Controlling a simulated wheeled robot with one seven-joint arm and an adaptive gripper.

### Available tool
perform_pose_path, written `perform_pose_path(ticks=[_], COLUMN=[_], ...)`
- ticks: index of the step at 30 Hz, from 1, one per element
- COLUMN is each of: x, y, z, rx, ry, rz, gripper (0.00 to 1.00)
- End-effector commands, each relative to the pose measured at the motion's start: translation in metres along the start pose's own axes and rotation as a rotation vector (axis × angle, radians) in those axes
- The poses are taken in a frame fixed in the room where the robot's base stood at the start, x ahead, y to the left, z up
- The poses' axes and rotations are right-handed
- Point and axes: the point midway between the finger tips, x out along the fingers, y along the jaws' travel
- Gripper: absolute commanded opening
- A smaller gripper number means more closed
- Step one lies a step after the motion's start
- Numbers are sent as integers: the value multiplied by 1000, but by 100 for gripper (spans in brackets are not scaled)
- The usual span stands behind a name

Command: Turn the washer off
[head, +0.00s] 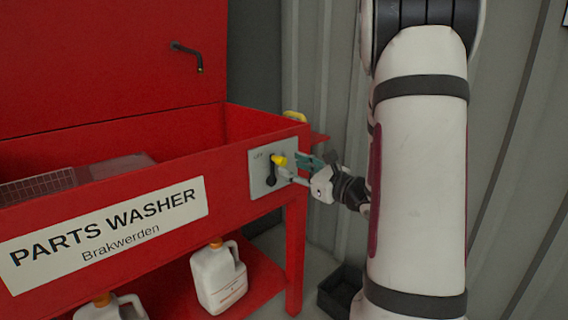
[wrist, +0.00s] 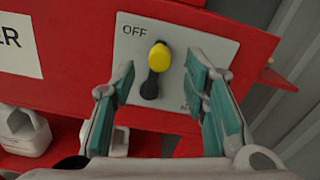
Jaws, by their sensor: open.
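The parts washer (head: 60,205) is a red bench-like tub with a raised red back panel. On the right end of its front is a grey switch plate (head: 257,184) with the word OFF at its upper left. The plate carries a black lever (wrist: 151,88) with a yellow knob (wrist: 160,60) at its upper end; the knob also shows in the head view (head: 279,161). My gripper (wrist: 161,82) is open and empty, facing the plate. In the wrist view its fingers flank the lever, with the knob slightly above. The lower-right lettering is partly hidden by a finger.
White jugs (head: 217,278) stand on the red lower shelf. A black spout (head: 187,50) sticks out from the back panel. A dark crate (head: 338,290) is on the floor right of the washer. A corrugated grey wall (head: 330,60) is behind.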

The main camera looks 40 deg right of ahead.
Motion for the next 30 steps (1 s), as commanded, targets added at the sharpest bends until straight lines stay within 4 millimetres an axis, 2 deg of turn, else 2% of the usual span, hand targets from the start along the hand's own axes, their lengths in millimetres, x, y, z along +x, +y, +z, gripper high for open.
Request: perform_pose_path(ticks=[1, 6, 12, 30], x=[-11, -40, -59, -61], y=[-1, -1, 0, 0], z=[0, 0, 0, 0], rx=[1, 0, 0, 0], ry=[0, 0, -1, -1], rz=[-4, -3, -1, 1], gripper=[41, 41, 41, 41])
